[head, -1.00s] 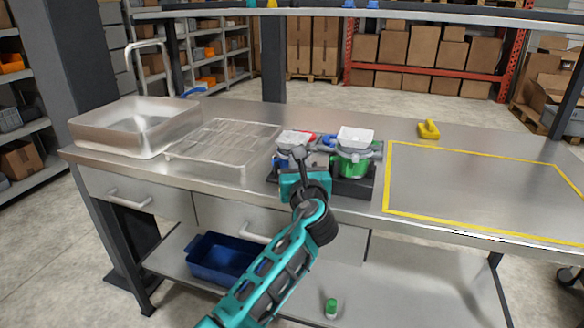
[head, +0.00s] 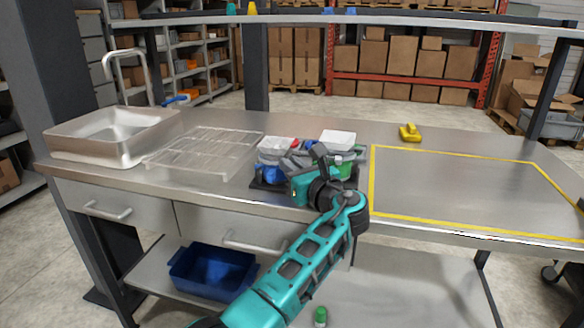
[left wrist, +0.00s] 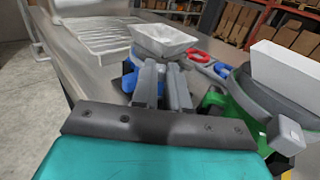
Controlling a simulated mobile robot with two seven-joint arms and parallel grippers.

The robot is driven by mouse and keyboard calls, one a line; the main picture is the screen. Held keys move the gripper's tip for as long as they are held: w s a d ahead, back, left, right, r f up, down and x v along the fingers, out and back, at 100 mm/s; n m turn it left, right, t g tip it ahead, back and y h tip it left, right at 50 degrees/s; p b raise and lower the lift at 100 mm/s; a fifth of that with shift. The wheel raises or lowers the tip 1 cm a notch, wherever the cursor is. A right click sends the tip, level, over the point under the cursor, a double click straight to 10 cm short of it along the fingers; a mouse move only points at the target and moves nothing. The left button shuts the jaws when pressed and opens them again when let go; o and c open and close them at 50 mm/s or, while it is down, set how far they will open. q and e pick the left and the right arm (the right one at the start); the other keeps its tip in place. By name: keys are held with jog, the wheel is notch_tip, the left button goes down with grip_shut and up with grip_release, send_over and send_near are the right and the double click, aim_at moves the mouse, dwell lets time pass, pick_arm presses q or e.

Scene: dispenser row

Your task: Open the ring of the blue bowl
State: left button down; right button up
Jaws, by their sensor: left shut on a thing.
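The blue bowl (head: 270,174) stands in a dark base at the table's front edge, with a pale grey hopper (head: 277,146) on top. The hopper also shows in the left wrist view (left wrist: 163,41), with blue parts below it. My left gripper (head: 298,158) is at the blue bowl's right side, between it and the green bowl (head: 346,168). In the left wrist view its two grey fingers (left wrist: 160,72) are close together in front of the blue bowl. They are shut on a grey part, seemingly the bowl's ring; the grip point is mostly hidden.
The green bowl with a white hopper (head: 337,138) is close on the right. A red part (left wrist: 198,56) shows behind the fingers. A wire rack (head: 165,160) and a metal basin (head: 75,145) are left. The yellow-taped area (head: 372,190) is clear; a yellow object (head: 410,133) lies behind it.

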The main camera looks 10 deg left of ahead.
pick_arm(q)
jog(key=c, duration=1.1)
grip_release()
jog(key=p+v, duration=0.1)
jog(key=v, duration=1.2)
jog(key=shift+c, duration=0.4)
